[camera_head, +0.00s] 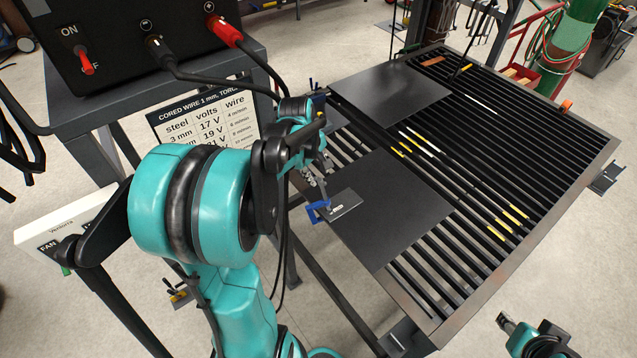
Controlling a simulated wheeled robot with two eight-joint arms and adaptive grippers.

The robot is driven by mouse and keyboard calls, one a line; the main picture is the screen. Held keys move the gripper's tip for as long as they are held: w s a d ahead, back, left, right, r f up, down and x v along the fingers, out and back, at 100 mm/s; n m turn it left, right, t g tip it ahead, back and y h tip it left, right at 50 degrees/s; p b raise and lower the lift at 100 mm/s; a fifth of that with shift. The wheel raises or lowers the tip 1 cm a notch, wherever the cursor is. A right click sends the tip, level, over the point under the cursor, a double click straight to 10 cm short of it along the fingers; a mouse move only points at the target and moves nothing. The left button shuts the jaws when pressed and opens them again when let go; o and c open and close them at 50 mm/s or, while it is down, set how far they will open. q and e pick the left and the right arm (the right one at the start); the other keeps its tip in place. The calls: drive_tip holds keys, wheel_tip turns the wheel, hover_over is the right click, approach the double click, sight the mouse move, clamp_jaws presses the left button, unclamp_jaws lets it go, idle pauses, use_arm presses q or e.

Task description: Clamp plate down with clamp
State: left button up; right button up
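A dark flat plate (392,212) lies on the slatted table near its left edge. A blue clamp (319,211) is at the table's left edge, beside the plate's left side. A small grey metal piece (342,205) lies between the clamp and the plate's edge. I cannot tell whether the clamp is tight. My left gripper (322,186) is just above the clamp, partly hidden by my teal wrist; its finger opening is unclear. Part of my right arm shows at the bottom right, and its gripper's state does not show.
A second dark plate (388,95) lies farther back on the slatted table (560,160). Yellow-tipped rods (480,215) lie across the slats to the right. A welding machine (120,40) with cables and a settings chart (205,120) stand at the left.

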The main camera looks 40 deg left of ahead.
sight(320, 179)
use_arm(q)
drive_tip(key=shift+f, duration=0.1)
drive_tip(key=shift+b+x, duration=1.3)
drive_tip(key=shift+x, duration=0.15)
clamp_jaws()
drive_tip(key=m, duration=0.3)
drive_tip(key=shift+m, duration=0.3)
drive_tip(key=m, duration=0.8)
drive_tip(key=shift+w, duration=0.1)
drive_tip(key=shift+m, duration=0.3)
